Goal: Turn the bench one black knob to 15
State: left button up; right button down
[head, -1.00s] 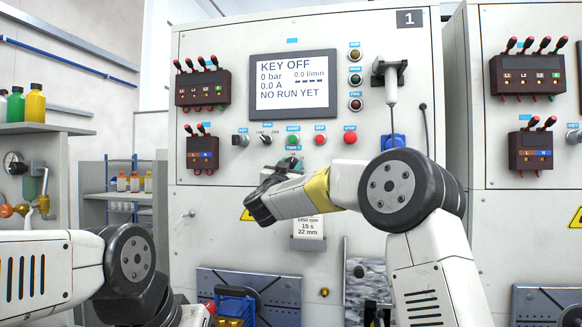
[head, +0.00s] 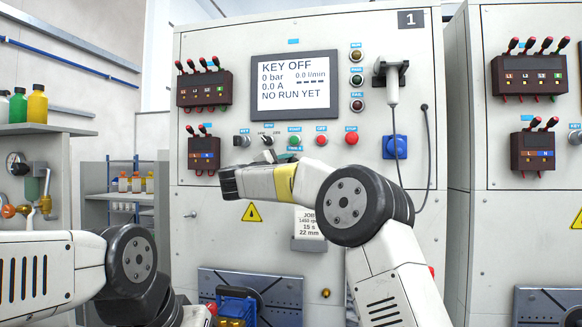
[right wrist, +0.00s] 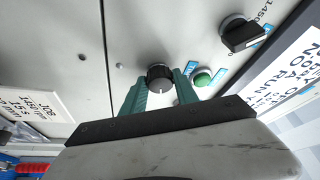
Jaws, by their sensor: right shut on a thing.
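The bench one panel (head: 220,60) stands in front of me, marked 1. In the right wrist view, a round black knob (right wrist: 160,78) with a pale pointer line sits between the teal fingers of my right gripper (right wrist: 158,84). The gripper is shut on this knob, below the green start button (right wrist: 203,77). The number under the pointer is not readable. In the head view my right wrist (head: 255,183) hides the knob. My left arm (head: 130,260) is low at the left; its gripper is not seen.
The screen (head: 293,82) reads KEY OFF and NO RUN YET. A black selector (right wrist: 240,35) sits near the knob, and red buttons (head: 351,138) are to the right of the start button. A job card (head: 308,222) showing 15 s hangs below. A blue socket (head: 396,147) with a cable is further right.

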jog(key=m+g, duration=0.1)
jog(key=m, duration=0.3)
jog(key=m+g+y, duration=0.1)
jog(key=m+g, duration=0.1)
jog(key=m, duration=0.2)
jog(key=shift+r+y, duration=0.15)
jog(key=shift+y, duration=0.15)
jog(key=shift+m, duration=0.4)
jog(key=c, duration=0.9)
grip_release()
jog(key=shift+c, duration=0.2)
jog(key=shift+s+a+r, duration=0.1)
jog(key=f+v, duration=0.1)
jog(key=v, duration=0.6)
jog(key=shift+s+a+r, duration=0.15)
jog(key=shift+s+r, duration=0.1)
jog(key=shift+r, duration=0.3)
